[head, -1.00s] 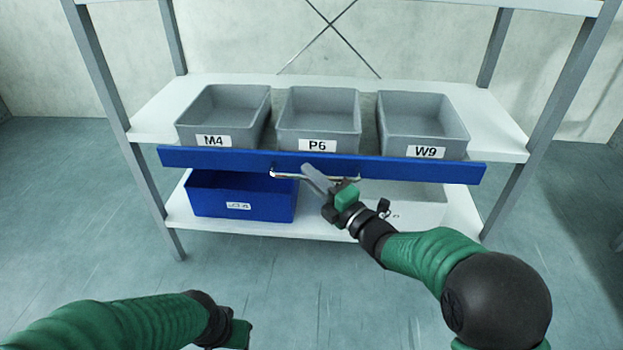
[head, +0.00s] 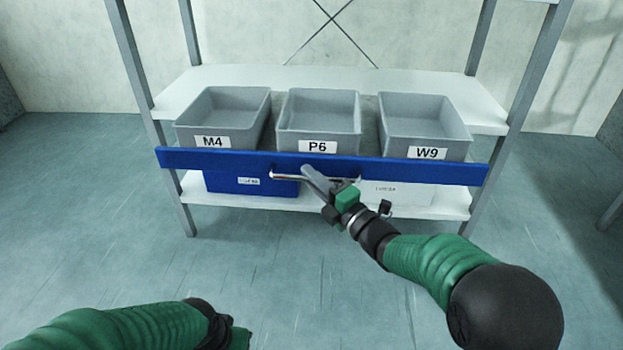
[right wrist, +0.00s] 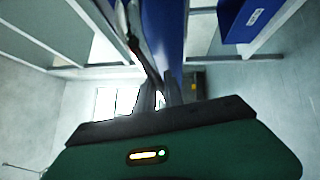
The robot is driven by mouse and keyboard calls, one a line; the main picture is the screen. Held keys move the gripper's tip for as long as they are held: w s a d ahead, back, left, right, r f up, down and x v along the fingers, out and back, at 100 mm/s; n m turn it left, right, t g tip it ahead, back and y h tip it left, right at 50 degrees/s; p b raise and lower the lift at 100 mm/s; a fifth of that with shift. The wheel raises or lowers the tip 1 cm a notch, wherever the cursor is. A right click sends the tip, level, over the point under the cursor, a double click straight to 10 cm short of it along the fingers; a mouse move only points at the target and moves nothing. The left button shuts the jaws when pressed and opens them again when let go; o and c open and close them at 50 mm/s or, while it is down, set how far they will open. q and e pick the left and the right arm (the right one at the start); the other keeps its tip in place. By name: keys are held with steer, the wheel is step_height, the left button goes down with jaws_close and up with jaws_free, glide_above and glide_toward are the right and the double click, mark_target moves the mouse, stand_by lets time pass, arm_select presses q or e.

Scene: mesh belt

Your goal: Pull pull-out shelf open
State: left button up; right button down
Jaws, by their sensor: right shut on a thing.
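The pull-out shelf has a long blue front (head: 220,162) and carries three grey bins, M4 (head: 222,113), P6 (head: 318,118) and W9 (head: 425,122). In the head view it stands out in front of the white rack shelf behind it. A silver bar handle (head: 287,175) is fixed to the middle of the blue front. My right gripper (head: 316,178) is shut on this handle; its fingers also show in the right wrist view (right wrist: 166,92), below the blue front (right wrist: 163,30). My left gripper (head: 238,338) is partly cut off at the bottom edge, so its jaws cannot be made out.
A blue bin (head: 250,187) and a white bin (head: 398,193) stand on the lower rack shelf (head: 330,208), partly hidden by the blue front. Grey rack posts (head: 138,80) stand at both sides. The floor (head: 90,210) in front is clear.

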steer(key=shift+f, duration=0.3)
steer(key=c, duration=1.5)
jaws_free()
steer(key=shift+w, duration=0.1)
steer(key=shift+o, duration=0.2)
steer(key=shift+r, duration=0.15)
steer(key=p+v, duration=0.4)
steer(key=v, duration=1.3)
steer(key=shift+p, duration=0.4)
